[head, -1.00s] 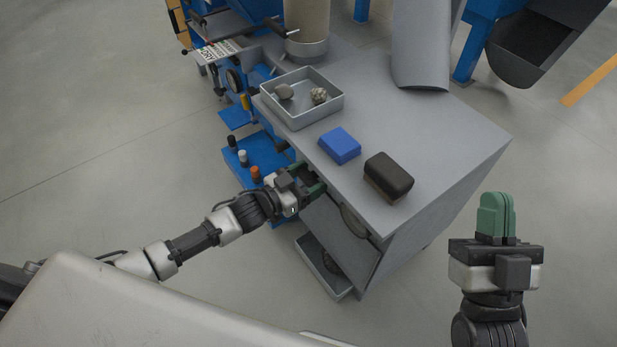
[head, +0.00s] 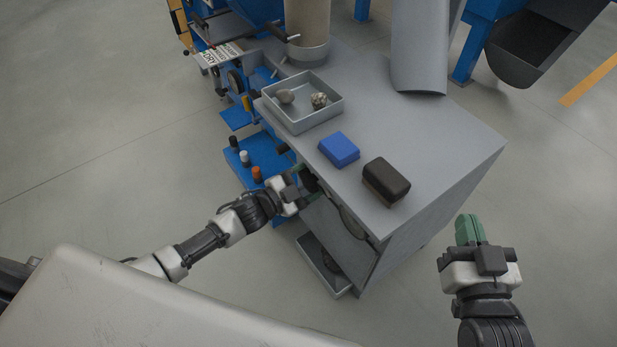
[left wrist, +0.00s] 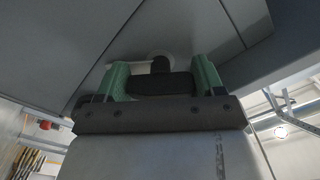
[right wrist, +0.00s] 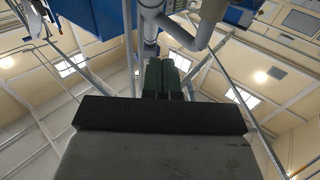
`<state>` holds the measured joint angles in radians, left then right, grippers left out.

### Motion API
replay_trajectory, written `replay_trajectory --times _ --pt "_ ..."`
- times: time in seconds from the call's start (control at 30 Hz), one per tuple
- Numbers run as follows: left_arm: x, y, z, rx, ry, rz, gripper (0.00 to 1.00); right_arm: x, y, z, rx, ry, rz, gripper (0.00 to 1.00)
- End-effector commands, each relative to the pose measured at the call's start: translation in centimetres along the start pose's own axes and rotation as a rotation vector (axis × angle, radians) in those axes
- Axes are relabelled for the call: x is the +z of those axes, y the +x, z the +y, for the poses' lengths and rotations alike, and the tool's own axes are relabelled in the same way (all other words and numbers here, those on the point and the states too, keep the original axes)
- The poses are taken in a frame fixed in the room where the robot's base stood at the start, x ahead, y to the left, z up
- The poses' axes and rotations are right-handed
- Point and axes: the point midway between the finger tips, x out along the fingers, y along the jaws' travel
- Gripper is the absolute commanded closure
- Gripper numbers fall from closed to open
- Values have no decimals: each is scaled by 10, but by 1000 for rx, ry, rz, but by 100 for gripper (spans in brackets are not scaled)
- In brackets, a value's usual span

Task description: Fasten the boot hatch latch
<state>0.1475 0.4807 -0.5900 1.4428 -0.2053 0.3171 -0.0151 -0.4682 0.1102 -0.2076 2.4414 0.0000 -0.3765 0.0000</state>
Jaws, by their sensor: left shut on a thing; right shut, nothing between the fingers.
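My left gripper (head: 309,180) is at the front side of the grey bench cabinet, just under its top edge. In the left wrist view its green fingers (left wrist: 164,76) are shut on a black latch handle (left wrist: 160,86). The handle sits on a short dark stem in front of a pale round base (left wrist: 152,57) on a grey panel (left wrist: 70,45). I cannot tell whether this panel is the boot hatch, nor whether the latch is fastened. My right gripper (head: 468,222) is shut and empty, over the floor right of the bench; its closed fingers also show in the right wrist view (right wrist: 162,76).
On the bench top (head: 440,130) are a grey tray (head: 300,128) with stones, a blue block (head: 339,149) and a dark brush-like block (head: 386,182). A blue shelf with small bottles (head: 257,174) is left of my left gripper. A low tray (head: 318,268) lies beneath.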

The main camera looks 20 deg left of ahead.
Motion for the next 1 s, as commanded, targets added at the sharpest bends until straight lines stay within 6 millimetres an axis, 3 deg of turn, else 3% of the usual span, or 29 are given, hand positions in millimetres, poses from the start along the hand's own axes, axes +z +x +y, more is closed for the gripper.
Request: replay_trajectory --times 0.47,1.0 --pt "0 0 -1 0 452 0 56 11 -2 2 6 -2 -87 100" --pt "0 0 -2 1 824 0 56 -3 0 -1 -2 0 27 100"
